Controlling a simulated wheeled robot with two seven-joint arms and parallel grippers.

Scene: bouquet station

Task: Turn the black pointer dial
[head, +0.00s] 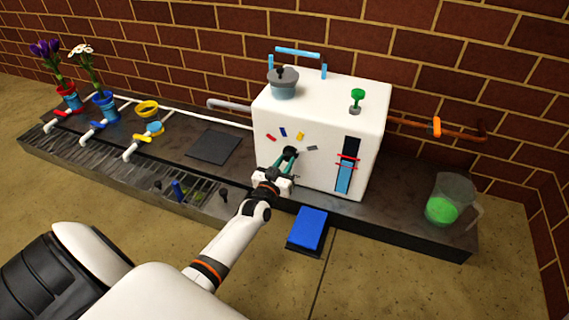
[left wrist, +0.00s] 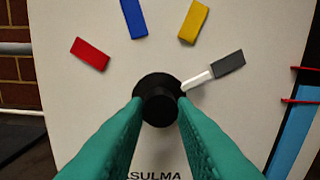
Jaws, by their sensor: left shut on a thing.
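The black pointer dial (left wrist: 159,88) is on the front of a white box (head: 318,100). Its white pointer (left wrist: 197,81) points up and right at the grey mark (left wrist: 230,63). Red (left wrist: 90,54), blue (left wrist: 134,18) and yellow (left wrist: 194,21) marks lie in an arc to the left of the grey one. My left gripper (head: 288,156) is at the box front, its green fingers shut on the dial's knob, one on each side. In the head view the fingers mostly hide the dial. My right gripper is not in view.
A blue pedal (head: 311,228) is at the counter's front edge below the box. A jug with green liquid (head: 443,205) stands at the right. Flower pots (head: 103,106) and white taps (head: 140,148) are at the left. A level gauge (head: 346,165) sits right of the dial.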

